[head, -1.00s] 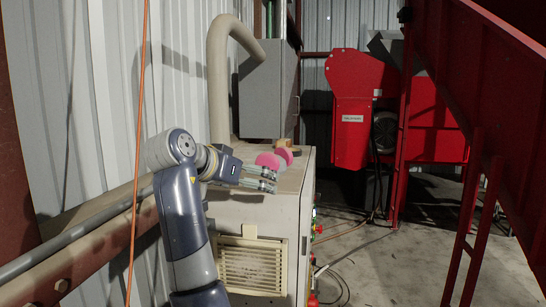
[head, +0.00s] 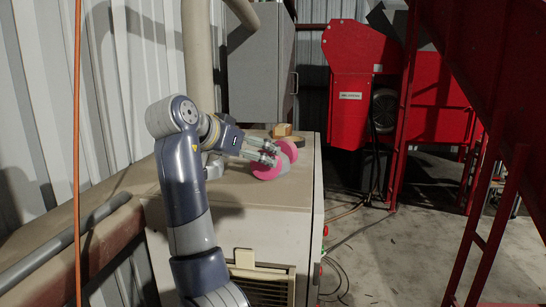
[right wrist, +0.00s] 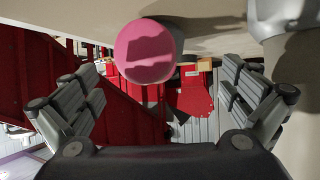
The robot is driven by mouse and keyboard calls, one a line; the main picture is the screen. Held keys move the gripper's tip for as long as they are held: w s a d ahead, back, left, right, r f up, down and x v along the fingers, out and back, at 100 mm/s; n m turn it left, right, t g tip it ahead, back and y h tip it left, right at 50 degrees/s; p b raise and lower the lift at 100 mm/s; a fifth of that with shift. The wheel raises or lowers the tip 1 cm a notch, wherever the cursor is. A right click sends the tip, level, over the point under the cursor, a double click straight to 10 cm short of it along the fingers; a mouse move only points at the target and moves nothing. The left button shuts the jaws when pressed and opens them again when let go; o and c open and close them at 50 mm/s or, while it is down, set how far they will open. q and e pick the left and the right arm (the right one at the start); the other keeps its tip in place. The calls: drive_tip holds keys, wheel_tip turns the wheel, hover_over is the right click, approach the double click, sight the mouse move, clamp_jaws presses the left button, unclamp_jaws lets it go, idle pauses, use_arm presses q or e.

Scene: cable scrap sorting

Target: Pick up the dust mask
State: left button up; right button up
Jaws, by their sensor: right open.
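The dust mask, with two round pink filters and a grey body (head: 270,168), lies on top of the beige cabinet (head: 240,190). My right gripper (head: 267,152) is at the mask, its fingers beside and partly over the pink filters. In the right wrist view, the right gripper (right wrist: 158,82) is open, and one pink filter (right wrist: 145,50) shows beyond and between the spread fingers. I cannot tell whether the fingers touch the mask. Its rear is partly hidden. My left gripper is not in view.
A small tan object (head: 283,130) sits behind the mask on the cabinet. A thick beige pipe (head: 197,60) rises behind the arm, beside a grey box (head: 260,75). An orange cable (head: 77,150) hangs at left. Red machinery (head: 355,85) stands at right, with open floor before it.

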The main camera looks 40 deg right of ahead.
drive_tip(key=p+x, duration=0.1)
drive_tip(key=x, duration=0.3)
drive_tip(key=shift+d+f, duration=0.1)
drive_tip(key=shift+d, duration=0.15)
drive_tip(key=d+p, duration=0.2)
drive_tip(key=shift+f+p, duration=0.25)
drive_tip(key=shift+p, duration=0.15)
drive_tip(key=shift+p+x, duration=0.45)
drive_tip(key=shift+x, duration=0.65)
drive_tip(key=shift+d+f, duration=0.2)
drive_tip(key=shift+f, duration=0.1)
drive_tip(key=shift+w+f, duration=0.1)
drive_tip(key=shift+a, duration=0.15)
drive_tip(key=c, duration=0.6)
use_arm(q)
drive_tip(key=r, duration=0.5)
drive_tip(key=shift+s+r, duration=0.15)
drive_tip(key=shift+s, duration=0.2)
use_arm(e)
drive_tip(key=c, duration=0.7)
